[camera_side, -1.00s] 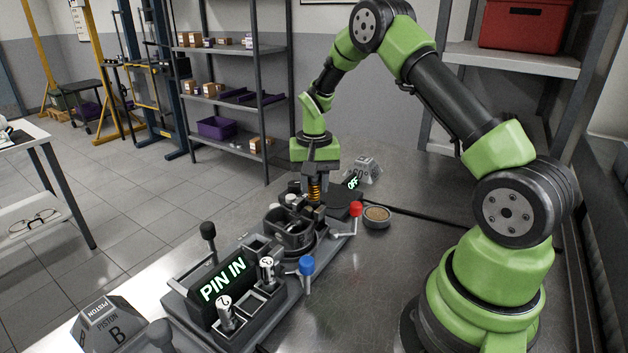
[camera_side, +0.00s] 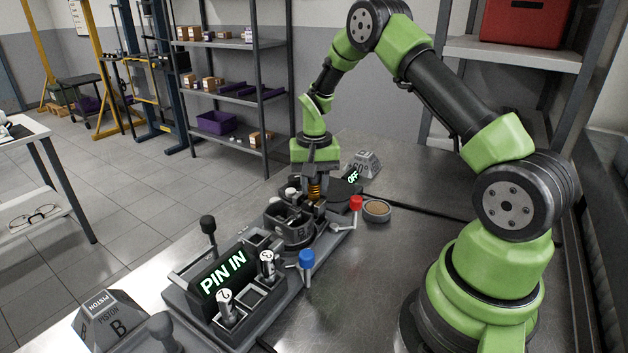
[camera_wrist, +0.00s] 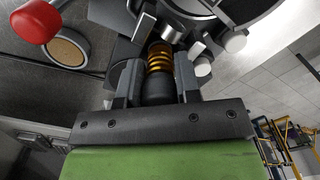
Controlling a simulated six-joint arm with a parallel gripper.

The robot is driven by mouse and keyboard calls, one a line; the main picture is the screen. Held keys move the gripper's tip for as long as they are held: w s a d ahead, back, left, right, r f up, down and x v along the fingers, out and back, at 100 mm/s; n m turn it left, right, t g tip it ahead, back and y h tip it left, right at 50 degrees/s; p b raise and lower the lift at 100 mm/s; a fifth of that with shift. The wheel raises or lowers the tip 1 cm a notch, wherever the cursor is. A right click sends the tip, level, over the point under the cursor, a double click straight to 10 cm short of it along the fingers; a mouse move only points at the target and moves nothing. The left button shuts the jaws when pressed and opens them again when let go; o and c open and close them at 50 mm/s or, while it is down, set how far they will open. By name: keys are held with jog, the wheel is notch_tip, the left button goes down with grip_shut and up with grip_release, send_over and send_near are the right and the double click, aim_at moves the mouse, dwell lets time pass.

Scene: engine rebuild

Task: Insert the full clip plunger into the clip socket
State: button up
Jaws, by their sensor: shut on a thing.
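My gripper (camera_side: 314,189) is low over the far end of the grey fixture and shut on the clip plunger. The plunger (camera_wrist: 159,62) shows in the wrist view as a dark cylinder with a copper-coloured spring between the two fingers. In the side view only its spring (camera_side: 314,190) shows clearly, just beneath the gripper. The plunger's tip is hidden, and I cannot tell whether it is inside the clip socket. The clip socket is not clearly visible in either view. The round piston holder (camera_side: 292,232) is close beside the gripper, toward the camera.
A lit "PIN IN" sign (camera_side: 223,271) and two white numbered pins stand on the fixture's near end. A red-knobbed lever (camera_side: 356,203), a blue-knobbed lever (camera_side: 307,258) and a round tan dish (camera_side: 377,210) stand to the right.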

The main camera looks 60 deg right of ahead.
dwell(0.3)
jog(key=o, duration=1.4)
jog(key=shift+r, duration=3.6)
